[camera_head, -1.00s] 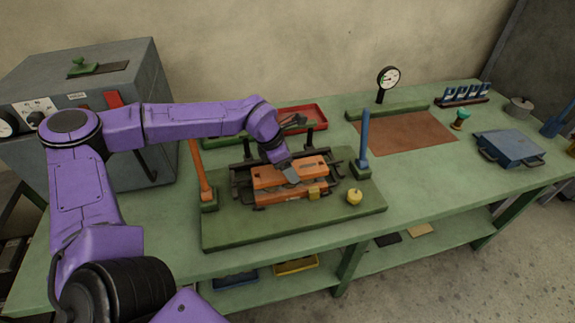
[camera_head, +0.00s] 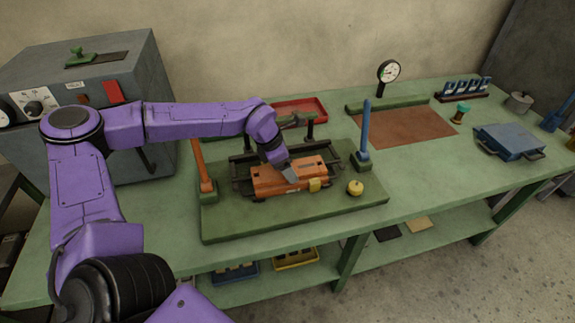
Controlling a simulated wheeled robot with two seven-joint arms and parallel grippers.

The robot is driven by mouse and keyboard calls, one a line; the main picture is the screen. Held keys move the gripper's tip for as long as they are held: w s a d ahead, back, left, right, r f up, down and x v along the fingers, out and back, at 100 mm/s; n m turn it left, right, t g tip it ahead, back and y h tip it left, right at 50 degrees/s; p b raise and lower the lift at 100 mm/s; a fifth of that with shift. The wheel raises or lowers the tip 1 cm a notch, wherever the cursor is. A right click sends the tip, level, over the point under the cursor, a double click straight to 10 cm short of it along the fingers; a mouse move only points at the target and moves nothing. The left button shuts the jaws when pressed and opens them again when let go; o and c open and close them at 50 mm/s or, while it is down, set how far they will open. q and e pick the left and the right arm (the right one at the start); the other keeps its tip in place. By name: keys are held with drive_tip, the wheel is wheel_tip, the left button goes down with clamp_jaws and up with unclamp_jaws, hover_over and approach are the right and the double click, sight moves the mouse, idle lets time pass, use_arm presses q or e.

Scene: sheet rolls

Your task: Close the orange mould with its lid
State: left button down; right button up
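The orange mould (camera_head: 262,189) sits in a dark frame on a green base plate (camera_head: 345,203) on the bench. Its orange lid (camera_head: 311,165) now lies down over it, and the two look like one block with no clear gap. A small yellow latch-like piece (camera_head: 315,185) is at its front right. My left gripper (camera_head: 290,174) reaches down from the left onto the top of the lid. Its grey finger touches or nearly touches the lid, and whether it grips something is hidden. My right gripper is out of view.
An orange post (camera_head: 202,167) and a blue post (camera_head: 365,130) flank the mould. A yellow knob (camera_head: 355,187) is at the plate's right. A red tray (camera_head: 300,108) lies behind. A blue mould (camera_head: 510,142) is far right. The bench between is mostly clear.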

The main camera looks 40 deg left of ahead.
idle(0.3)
use_arm(q)
unclamp_jaws()
drive_tip(key=shift+d, duration=0.1)
drive_tip(key=shift+s, duration=0.1)
drive_tip(key=v, duration=1)
drive_tip(key=shift+r, duration=0.35)
